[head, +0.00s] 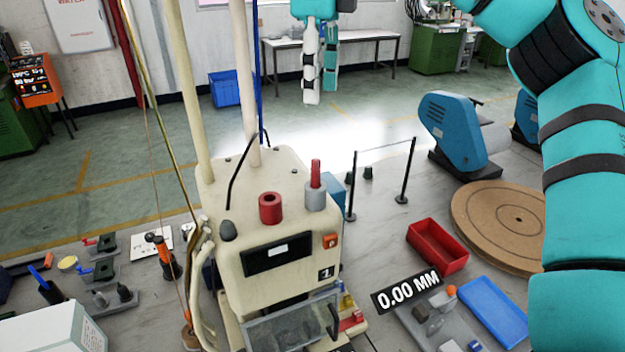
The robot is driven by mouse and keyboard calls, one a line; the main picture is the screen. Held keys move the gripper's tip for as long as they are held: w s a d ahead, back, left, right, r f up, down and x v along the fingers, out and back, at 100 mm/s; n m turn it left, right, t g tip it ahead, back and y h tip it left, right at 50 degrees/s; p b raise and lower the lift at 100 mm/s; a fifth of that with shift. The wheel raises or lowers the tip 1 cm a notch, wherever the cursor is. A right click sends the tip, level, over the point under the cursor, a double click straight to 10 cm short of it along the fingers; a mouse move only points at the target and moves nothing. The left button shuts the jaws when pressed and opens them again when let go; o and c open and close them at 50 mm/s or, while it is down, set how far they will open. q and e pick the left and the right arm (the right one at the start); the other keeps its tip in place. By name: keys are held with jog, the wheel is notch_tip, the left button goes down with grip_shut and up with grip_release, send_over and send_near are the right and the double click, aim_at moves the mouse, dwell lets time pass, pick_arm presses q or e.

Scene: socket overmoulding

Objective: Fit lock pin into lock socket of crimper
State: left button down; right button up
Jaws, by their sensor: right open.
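A cream machine (285,228), which I take to be the crimper, stands in the middle of the head view. On its top, a thin red pin (316,172) stands upright in a grey cylinder (316,198). To its left is a wider red collar (270,212) with a dark hole in its top. I cannot tell for sure which of these is the lock socket. My right gripper (321,96) hangs at the top middle, fingers pointing down, open and empty. It appears above and apart from the red pin. My left gripper is not in view.
Two tall cream posts (243,70) and cables rise from the machine's left and back. A red tray (437,246), a blue tray (493,310) and a brown round disc (505,222) lie to the right. Small tools and a white box (55,330) are at the left.

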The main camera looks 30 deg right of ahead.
send_over(316, 159)
notch_tip(316, 159, down, 6)
jog(key=shift+w+d+f, duration=0.15)
notch_tip(316, 159, down, 3)
jog(key=shift+w+r+p, duration=0.1)
jog(key=shift+p, duration=0.25)
jog(key=f+p, duration=0.3)
jog(key=f, duration=0.1)
jog(key=shift+s+f, duration=0.2)
jog(key=shift+f, duration=0.4)
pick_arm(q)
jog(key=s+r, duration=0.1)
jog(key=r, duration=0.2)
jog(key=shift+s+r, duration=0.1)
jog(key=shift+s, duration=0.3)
pick_arm(e)
jog(key=shift+c, duration=0.4)
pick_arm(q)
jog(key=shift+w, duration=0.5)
pick_arm(e)
grip_shut()
